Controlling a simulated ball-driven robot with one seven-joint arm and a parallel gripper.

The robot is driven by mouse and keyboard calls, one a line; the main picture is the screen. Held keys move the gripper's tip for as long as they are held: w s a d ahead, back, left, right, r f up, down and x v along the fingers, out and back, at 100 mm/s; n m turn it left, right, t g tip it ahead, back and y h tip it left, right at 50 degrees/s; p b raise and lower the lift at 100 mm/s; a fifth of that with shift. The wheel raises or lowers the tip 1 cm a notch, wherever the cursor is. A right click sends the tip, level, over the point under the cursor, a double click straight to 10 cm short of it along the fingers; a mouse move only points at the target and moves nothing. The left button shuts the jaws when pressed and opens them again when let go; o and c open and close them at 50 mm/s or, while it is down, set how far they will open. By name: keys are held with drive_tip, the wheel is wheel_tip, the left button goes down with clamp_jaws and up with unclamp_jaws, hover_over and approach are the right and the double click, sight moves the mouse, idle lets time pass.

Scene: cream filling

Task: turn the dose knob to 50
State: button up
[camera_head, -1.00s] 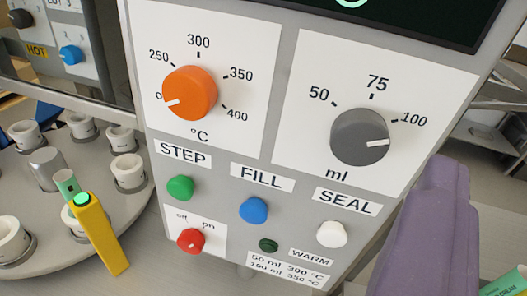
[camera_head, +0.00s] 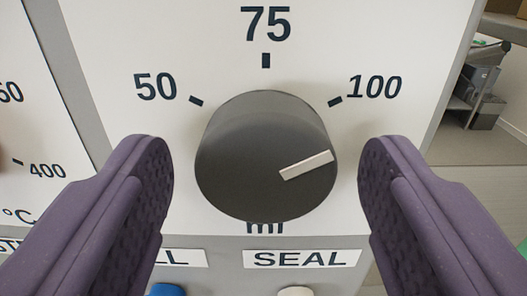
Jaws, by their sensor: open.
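The dose knob (camera_head: 250,150) is a dark grey round knob on a white panel, in the middle of the view. Its white pointer line (camera_head: 306,166) points right and slightly up, a little below the direction of the 100 mark. The 50 mark (camera_head: 196,101) is at its upper left, the 75 mark (camera_head: 266,61) above it and the 100 mark (camera_head: 335,101) at its upper right. My gripper (camera_head: 265,185) is open, with one purple finger on each side of the knob. A gap shows between each finger and the knob. The ml label is partly hidden behind the knob.
Below the knob are the SEAL label (camera_head: 302,259), the white button (camera_head: 296,292) and the blue button (camera_head: 167,290), both cut by the lower edge. The temperature panel (camera_head: 38,110) is at the left. Shelving stands in the right background.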

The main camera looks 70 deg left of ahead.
drive_tip(key=shift+c, duration=0.4)
drive_tip(key=c, duration=1)
drive_tip(key=shift+o, duration=0.2)
drive_tip(key=shift+n+b, duration=0.3)
drive_tip(key=shift+n, duration=0.1)
drive_tip(key=n+b, duration=0.4)
drive_tip(key=n, duration=0.1)
drive_tip(key=shift+f, duration=0.15)
drive_tip(key=n+b, duration=0.5)
drive_tip(key=n, duration=0.1)
drive_tip(key=shift+n, duration=0.4)
drive_tip(key=n+b, duration=0.5)
drive_tip(key=n, duration=0.1)
drive_tip(key=n+b, duration=0.2)
drive_tip(key=n, duration=0.3)
drive_tip(key=shift+r+b, duration=0.2)
drive_tip(key=shift+b, duration=0.1)
drive_tip(key=shift+n, duration=0.3)
